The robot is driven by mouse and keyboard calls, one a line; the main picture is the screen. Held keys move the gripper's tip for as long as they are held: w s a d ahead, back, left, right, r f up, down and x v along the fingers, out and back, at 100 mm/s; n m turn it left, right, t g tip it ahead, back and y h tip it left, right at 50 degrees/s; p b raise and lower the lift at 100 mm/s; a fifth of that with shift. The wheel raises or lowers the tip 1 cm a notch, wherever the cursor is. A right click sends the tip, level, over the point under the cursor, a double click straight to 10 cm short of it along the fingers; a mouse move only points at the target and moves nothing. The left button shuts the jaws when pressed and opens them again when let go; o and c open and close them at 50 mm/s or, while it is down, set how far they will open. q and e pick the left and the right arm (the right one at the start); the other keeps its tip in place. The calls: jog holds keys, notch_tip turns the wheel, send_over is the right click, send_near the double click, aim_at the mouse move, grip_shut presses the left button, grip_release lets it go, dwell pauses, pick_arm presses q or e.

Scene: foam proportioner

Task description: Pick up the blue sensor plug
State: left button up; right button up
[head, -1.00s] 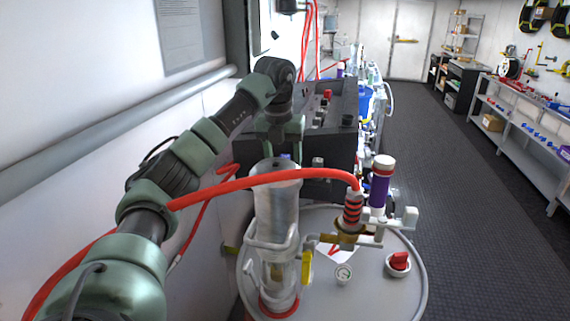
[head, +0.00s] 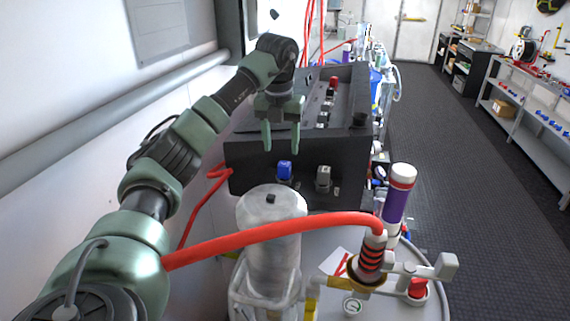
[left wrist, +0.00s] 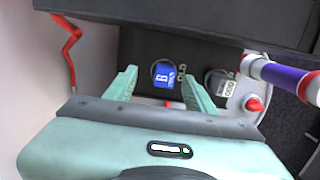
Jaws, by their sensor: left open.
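The blue sensor plug (head: 285,170) sits on the front face of a black box (head: 240,165). It also shows in the left wrist view (left wrist: 165,77), with a white mark on it. My left gripper (head: 281,146) is open and empty, pointing down just above the plug in the head view. In the left wrist view its two fingers (left wrist: 160,80) stand on either side of the plug, apart from it. My right gripper is in neither view.
A grey plug (head: 323,179) sits right of the blue one. The white wall (head: 60,70) is close on the left.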

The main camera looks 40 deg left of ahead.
aim_at(284, 164)
pick_arm(q)
jog(key=shift+f, duration=0.45)
jog(key=shift+s+d+f+p, duration=0.2)
jog(key=shift+f+p, duration=0.05)
jog(key=shift+p, duration=0.1)
jog(key=shift+s+d+f+p, duration=0.1)
jog(key=shift+d+f+p, duration=0.25)
jog(key=shift+f+p, duration=0.25)
jog(key=shift+s+d+f+p, duration=0.1)
jog(key=shift+d+f+p, duration=0.2)
jog(key=shift+f+p, duration=0.25)
jog(key=shift+w+a+f+p, duration=0.15)
jog(key=shift+w+f+p, duration=0.1)
jog(key=shift+f, duration=0.4)
jog(key=shift+w+a+f+p, duration=0.15)
jog(key=shift+f+p, duration=0.05)
jog(key=shift+f, duration=0.4)
jog(key=shift+w+a+f, duration=0.1)
jog(key=shift+f, duration=0.2)
jog(key=shift+d+r, duration=0.1)
jog(key=shift+d, duration=0.1)
jog(key=shift+c, duration=1.3)
grip_shut()
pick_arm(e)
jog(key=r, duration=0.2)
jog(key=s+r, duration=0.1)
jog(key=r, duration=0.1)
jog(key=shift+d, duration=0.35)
